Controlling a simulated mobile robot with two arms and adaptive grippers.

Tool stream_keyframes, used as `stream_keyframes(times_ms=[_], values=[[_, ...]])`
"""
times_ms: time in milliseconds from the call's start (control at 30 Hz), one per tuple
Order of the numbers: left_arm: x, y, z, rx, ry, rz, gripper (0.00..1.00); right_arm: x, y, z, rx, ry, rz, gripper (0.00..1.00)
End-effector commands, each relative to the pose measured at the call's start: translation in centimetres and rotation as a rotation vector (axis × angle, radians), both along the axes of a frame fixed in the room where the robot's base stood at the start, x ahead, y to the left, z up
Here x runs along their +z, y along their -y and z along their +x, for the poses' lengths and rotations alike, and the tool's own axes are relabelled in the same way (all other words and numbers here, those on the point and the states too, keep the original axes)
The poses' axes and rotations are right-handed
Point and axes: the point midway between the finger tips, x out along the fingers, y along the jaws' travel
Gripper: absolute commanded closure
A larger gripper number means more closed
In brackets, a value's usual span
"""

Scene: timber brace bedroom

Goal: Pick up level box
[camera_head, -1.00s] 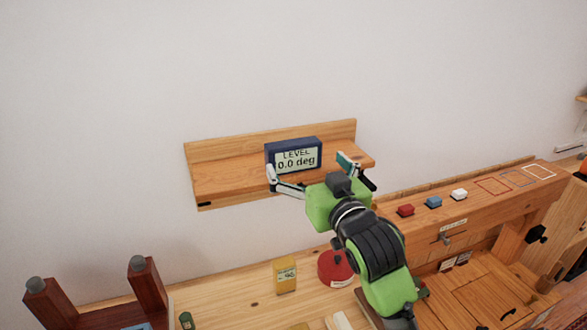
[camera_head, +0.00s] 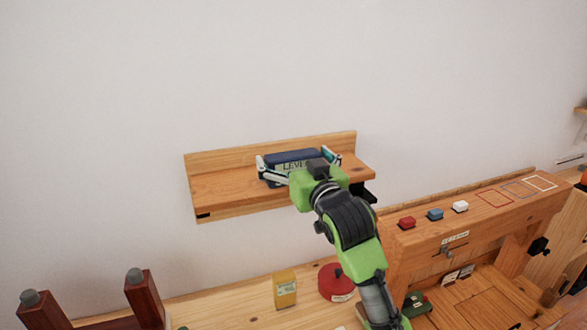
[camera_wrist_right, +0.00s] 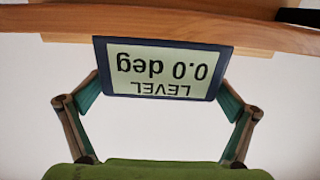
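The level box (camera_head: 291,158) is dark blue with a pale display and stands on the wooden wall shelf (camera_head: 235,187). In the right wrist view the level box (camera_wrist_right: 162,68) appears upside down, its display reading "LEVEL 0.0 deg". My right gripper (camera_head: 300,163) is at the shelf with one finger at each side of the box. In the right wrist view the gripper's fingers (camera_wrist_right: 160,95) are spread, with their tips close to the box's two sides; whether they touch it I cannot tell. In the head view my gripper's green body hides part of the display. My left gripper is not in view.
Below stands a wooden bench with a yellow box (camera_head: 285,289) and a round red object (camera_head: 336,282). Dark red posts (camera_head: 145,298) stand at lower left. The wall above is clear.

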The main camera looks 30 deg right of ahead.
Motion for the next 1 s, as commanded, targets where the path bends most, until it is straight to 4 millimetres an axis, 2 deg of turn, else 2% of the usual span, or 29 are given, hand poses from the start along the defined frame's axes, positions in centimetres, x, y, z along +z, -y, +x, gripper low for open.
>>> stream_keyframes(times_ms=[33, 133, 167, 533, 667, 867, 1000], values=[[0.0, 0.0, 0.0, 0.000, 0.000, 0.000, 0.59, 0.0, 0.0, 0.0, 0.000, 0.000, 0.000, 0.10], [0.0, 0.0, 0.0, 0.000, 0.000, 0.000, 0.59, 0.0, 0.0, 0.0, 0.000, 0.000, 0.000, 0.36], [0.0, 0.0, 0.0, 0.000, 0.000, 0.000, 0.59, 0.0, 0.0, 0.0, 0.000, 0.000, 0.000, 0.37], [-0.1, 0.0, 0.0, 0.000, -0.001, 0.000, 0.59, 0.2, 0.0, 0.0, 0.000, 0.001, 0.001, 0.37], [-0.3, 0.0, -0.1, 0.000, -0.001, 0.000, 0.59, 0.9, 0.0, 0.0, -0.001, 0.005, 0.000, 0.37], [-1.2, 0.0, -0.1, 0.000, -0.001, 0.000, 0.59, 3.6, 0.0, -0.1, -0.001, 0.011, -0.002, 0.37], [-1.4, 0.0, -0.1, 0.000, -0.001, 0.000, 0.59, 7.2, -1.5, -2.8, 0.000, 0.015, -0.003, 0.37]])
